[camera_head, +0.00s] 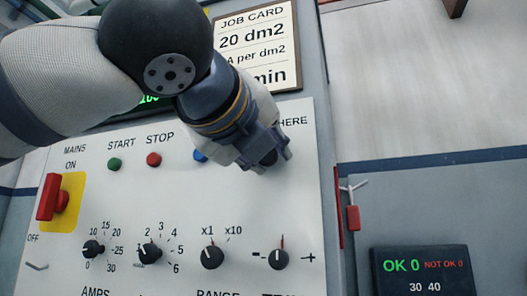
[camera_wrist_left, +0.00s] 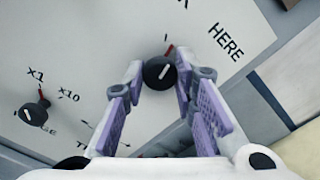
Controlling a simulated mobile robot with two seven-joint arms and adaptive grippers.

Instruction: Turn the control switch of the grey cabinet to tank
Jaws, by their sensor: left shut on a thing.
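The control switch is a round black knob (camera_wrist_left: 159,72) with a white line on the grey cabinet's pale panel (camera_head: 70,190). In the left wrist view it sits between my left gripper's fingertips (camera_wrist_left: 160,76). The white line slants up and right, and a short red mark shows just above the knob. The word HERE (camera_wrist_left: 226,42) is to its upper right; only a cut-off letter of the label at the top edge shows. In the head view my left gripper (camera_head: 269,158) is shut on the knob and hides most of it and part of its lettering. My right gripper is not in view.
Below the gripper are the range knob (camera_head: 212,257) and trim knob (camera_head: 279,259). Start (camera_head: 114,164) and stop (camera_head: 154,159) buttons and a red mains switch (camera_head: 52,197) lie left. A blue button (camera_head: 200,155) is close by. A display (camera_head: 420,270) stands right.

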